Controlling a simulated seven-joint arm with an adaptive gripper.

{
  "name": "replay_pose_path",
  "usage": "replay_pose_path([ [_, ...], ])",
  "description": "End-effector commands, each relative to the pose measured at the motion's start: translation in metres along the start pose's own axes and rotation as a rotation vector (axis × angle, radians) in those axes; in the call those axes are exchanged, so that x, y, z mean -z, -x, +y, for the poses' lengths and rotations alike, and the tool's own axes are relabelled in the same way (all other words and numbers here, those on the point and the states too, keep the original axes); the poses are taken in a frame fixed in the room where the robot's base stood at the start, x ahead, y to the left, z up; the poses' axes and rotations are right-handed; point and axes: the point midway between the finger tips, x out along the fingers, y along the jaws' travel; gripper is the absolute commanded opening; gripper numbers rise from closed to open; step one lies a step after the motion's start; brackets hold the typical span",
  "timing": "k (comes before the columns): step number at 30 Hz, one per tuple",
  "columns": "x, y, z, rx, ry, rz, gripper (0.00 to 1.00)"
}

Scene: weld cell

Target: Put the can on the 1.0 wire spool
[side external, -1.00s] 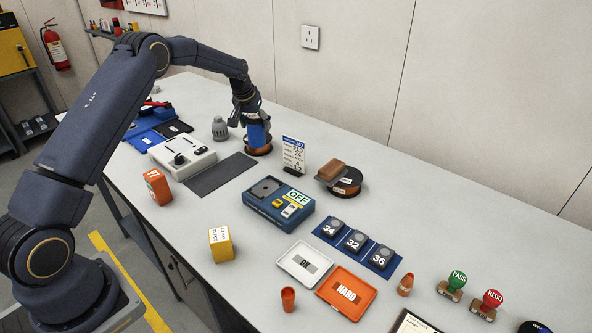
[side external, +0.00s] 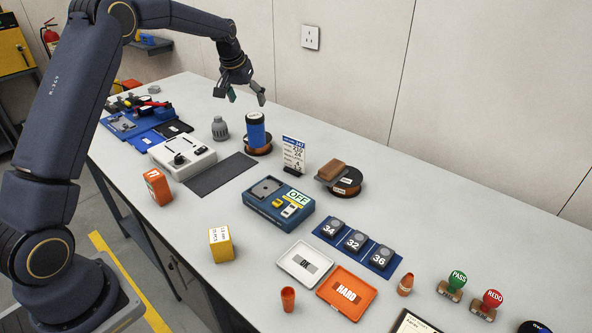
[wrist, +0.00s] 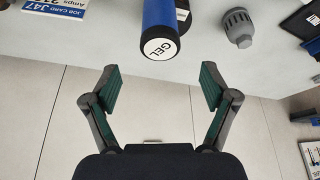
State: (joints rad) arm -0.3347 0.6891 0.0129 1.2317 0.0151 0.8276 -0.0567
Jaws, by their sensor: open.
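The can (side external: 256,131) is blue with a dark top rim. It stands upright on a copper-coloured wire spool (side external: 258,150) at the back of the bench. In the wrist view the can (wrist: 157,22) shows a white end marked GEL. A second spool (side external: 347,187) lies to the right with a brown block on it. The number on the spool under the can is not readable. My gripper (side external: 243,93) is open and empty, above and behind the can and apart from it. In the wrist view its fingers (wrist: 157,90) are spread with nothing between them.
A grey knobbed part (side external: 219,128) stands just left of the can. A job card (side external: 294,155) stands to its right. A white control box (side external: 182,152) and dark mat (side external: 220,174) lie in front. The wall is close behind the bench.

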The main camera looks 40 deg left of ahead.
Motion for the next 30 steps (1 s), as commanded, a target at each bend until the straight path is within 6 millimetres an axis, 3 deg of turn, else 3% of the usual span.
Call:
replay_pose_path([
  [5, -0.003, 0.023, 0.004, -0.004, -0.007, 0.004, 0.85],
  [8, -0.016, 0.058, 0.018, -0.017, -0.033, 0.013, 0.85],
  [10, -0.036, 0.094, 0.031, -0.032, -0.062, 0.023, 0.85],
  [14, -0.097, 0.164, 0.054, -0.066, -0.133, 0.044, 0.85],
  [15, -0.12, 0.182, 0.058, -0.077, -0.155, 0.049, 0.85],
  [19, -0.2, 0.225, 0.064, -0.112, -0.228, 0.069, 0.85],
  [24, -0.292, 0.241, 0.059, -0.148, -0.305, 0.088, 0.85],
  [27, -0.326, 0.239, 0.055, -0.161, -0.334, 0.094, 0.85],
  [30, -0.344, 0.236, 0.052, -0.167, -0.35, 0.097, 0.85],
])
